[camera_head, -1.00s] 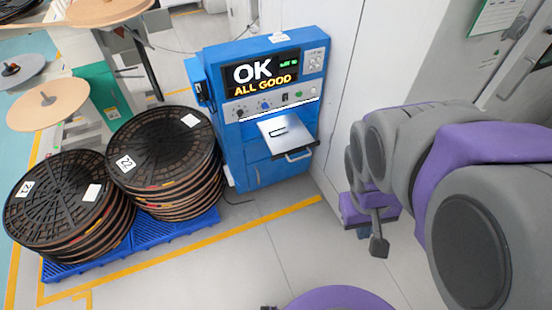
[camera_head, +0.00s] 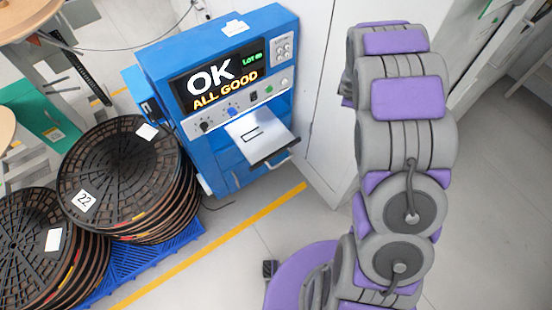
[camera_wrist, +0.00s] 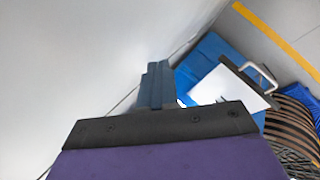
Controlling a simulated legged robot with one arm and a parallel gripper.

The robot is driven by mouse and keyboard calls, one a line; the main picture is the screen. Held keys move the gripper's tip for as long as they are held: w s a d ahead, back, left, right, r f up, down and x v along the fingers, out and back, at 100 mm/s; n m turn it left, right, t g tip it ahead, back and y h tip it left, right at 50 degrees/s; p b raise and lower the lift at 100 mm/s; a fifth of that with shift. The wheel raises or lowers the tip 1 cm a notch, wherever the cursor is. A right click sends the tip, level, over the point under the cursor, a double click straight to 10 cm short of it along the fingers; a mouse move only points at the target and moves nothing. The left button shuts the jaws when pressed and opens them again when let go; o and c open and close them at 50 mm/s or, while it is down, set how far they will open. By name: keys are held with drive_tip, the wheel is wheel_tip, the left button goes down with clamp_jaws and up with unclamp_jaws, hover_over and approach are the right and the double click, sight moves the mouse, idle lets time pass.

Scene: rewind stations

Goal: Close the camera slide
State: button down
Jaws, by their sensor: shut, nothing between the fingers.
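The camera slide (camera_head: 245,128) is a pale plate with a dark front edge and a handle, and it sticks out of the front of the blue machine (camera_head: 232,172). Its screen (camera_head: 222,82) reads "OK ALL GOOD". In the wrist view the slide (camera_wrist: 218,88) lies to the right of my gripper (camera_wrist: 157,72), with its metal handle (camera_wrist: 266,76) on its far side. My gripper is shut and empty, and appears apart from the slide. In the head view my arm's links hide it.
Stacks of black reels (camera_head: 118,175) stand on a blue pallet (camera_head: 150,262) left of the machine. A white cabinet wall (camera_head: 325,110) is close on the machine's right. The floor in front, crossed by a yellow line (camera_head: 215,254), is clear.

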drive_tip(key=s+a+f+n+g+y, duration=0.1)
drive_tip(key=a+f+n+y, duration=0.2)
drive_tip(key=a+f, duration=0.5)
drive_tip(key=s+a+f+n+g+y+b, duration=0.1)
drive_tip(key=s+a+f+n+y, duration=0.1)
drive_tip(key=a+f, duration=0.7)
drive_tip(key=s+a+f+n+g+y+b, duration=0.1)
drive_tip(key=a+f+n+y, duration=0.3)
drive_tip(key=a+f, duration=0.4)
drive_tip(key=shift+s+a+f+g, duration=0.25)
drive_tip(key=shift+s+f+g, duration=0.25)
drive_tip(key=shift+f, duration=3.4)
drive_tip(key=shift+a, duration=0.1)
drive_tip(key=shift+w, duration=0.2)
